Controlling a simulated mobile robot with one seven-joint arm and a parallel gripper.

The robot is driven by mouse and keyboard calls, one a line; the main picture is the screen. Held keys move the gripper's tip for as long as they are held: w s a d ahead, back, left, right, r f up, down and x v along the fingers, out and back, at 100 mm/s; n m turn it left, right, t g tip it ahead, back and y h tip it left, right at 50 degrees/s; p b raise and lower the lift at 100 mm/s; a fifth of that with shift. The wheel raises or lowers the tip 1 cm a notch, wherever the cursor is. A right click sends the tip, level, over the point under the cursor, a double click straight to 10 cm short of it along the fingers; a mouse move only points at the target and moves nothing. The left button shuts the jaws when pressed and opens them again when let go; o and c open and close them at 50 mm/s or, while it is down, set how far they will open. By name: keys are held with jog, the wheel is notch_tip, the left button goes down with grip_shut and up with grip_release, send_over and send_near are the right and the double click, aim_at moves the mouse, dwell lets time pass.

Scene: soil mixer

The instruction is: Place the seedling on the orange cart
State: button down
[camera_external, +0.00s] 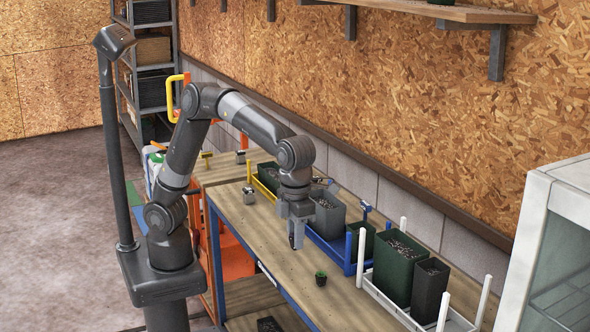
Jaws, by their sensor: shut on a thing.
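My gripper (297,240) points down above the wooden workbench (268,238). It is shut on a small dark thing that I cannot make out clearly. A small dark pot with a green top (321,278), which looks like a seedling, stands upright on the bench near its front edge. It is below and to the right of my fingertips and looks apart from them. The orange cart (236,262) stands at the left end of the bench, behind my arm. Part of it is hidden by my arm and the bench.
A white rack (388,299) with dark soil-filled planters stands right of the pot. A blue rack (328,247) with a grey planter (328,217) is behind my gripper. A metal can (248,194) sits near the bench's far end. The bench's front strip is mostly clear.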

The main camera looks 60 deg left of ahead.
jog(key=w+a+n, duration=0.3)
jog(key=w+a, duration=0.6)
jog(key=w, duration=0.3)
jog(key=w+a+n, duration=0.2)
jog(key=w+a, duration=0.7)
jog(key=w, duration=0.3)
jog(key=w+a+n, duration=0.2)
jog(key=w+a, duration=0.2)
jog(key=a, duration=0.6)
jog(key=w+a+n, duration=0.2)
jog(key=w+a, duration=0.1)
jog(key=a, duration=0.8)
jog(key=w+a+n, duration=0.2)
jog(key=w+a, duration=0.2)
jog(key=a, duration=0.6)
jog(key=n, duration=0.7)
send_over(222, 175)
jog(key=shift+g, duration=0.3)
jog(key=f, duration=1.7)
jog(key=shift+w+f, duration=0.15)
jog(key=shift+w, duration=0.1)
jog(key=shift+s+a+f, duration=0.1)
jog(key=shift+a+f, duration=0.05)
jog(key=shift+f, duration=1.95)
jog(key=shift+f, duration=0.1)
